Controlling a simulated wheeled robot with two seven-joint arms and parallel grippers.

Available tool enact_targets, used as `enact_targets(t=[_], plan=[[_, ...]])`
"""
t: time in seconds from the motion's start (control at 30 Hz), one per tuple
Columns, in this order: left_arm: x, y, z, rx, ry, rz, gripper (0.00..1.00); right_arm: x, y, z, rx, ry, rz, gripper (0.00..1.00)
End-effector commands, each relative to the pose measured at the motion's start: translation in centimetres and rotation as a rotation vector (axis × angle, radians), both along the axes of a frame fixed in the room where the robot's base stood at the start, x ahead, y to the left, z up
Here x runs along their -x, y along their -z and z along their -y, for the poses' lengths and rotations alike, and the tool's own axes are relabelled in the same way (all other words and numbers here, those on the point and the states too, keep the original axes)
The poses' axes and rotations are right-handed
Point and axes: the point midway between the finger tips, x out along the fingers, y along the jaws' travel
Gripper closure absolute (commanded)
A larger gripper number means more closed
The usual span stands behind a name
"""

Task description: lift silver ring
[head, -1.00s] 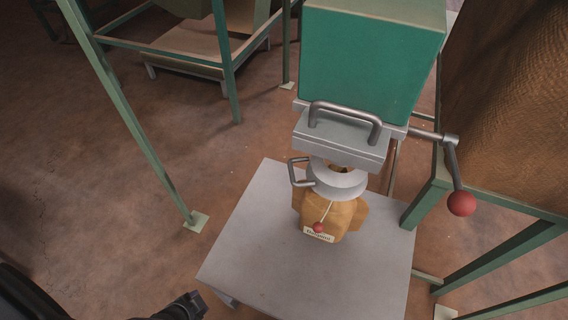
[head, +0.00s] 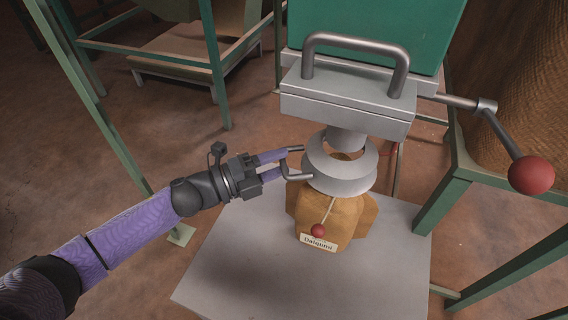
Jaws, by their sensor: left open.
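The silver ring (head: 340,183) is a wide grey collar around the spout under the hopper, with a bracket-shaped handle (head: 298,176) on its left side. My left gripper (head: 286,164) is at this handle, its purple fingers pointing right and spread apart. Its fingertips are close to the handle bars; I cannot tell whether they touch. A brown sack (head: 345,212) with a label and a red bead hangs below the ring, over the grey table. My right gripper is not in view.
The green hopper (head: 375,28) stands above, with a grey block and large handle (head: 355,42) in front. A crank with a red ball (head: 530,175) sticks out right. Green frame legs stand at left and right. The grey table (head: 250,250) is clear left of the sack.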

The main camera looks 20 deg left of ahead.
Motion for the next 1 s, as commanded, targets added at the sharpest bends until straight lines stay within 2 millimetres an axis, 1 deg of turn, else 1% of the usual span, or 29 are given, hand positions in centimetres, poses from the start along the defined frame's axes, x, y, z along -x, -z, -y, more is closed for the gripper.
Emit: enact_targets(t=[0.03,0.17,0.4,0.47,0.5,0.57,0.6,0.63,0.67,1.0], plan=[[-0.38,0.15,0.43,0.000,0.002,0.001,0.47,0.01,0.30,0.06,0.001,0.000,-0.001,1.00],[-0.94,-0.01,1.03,-0.001,0.000,-0.001,0.47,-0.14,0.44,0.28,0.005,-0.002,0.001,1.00],[-1.01,-0.08,1.09,0.000,-0.001,-0.001,0.47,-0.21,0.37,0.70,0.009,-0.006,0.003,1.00],[-1.01,-0.07,1.08,0.000,-0.001,-0.001,0.60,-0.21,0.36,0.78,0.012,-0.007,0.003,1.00],[-1.01,-0.07,1.08,0.000,-0.001,-0.001,0.69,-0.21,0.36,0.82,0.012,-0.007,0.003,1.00],[-1.01,-0.06,1.07,0.001,-0.001,-0.002,0.81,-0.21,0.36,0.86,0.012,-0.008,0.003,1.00],[-1.01,-0.06,1.07,0.001,-0.001,-0.002,0.90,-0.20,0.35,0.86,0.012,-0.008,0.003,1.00],[-1.01,-0.05,1.07,0.001,-0.001,-0.002,0.96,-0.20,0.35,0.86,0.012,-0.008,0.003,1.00],[-1.00,-0.05,1.06,0.001,-0.001,-0.002,1.00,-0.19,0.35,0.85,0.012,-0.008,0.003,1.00],[-0.99,-0.03,1.06,0.000,-0.002,-0.003,1.00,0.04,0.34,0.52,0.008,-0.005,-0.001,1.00]])
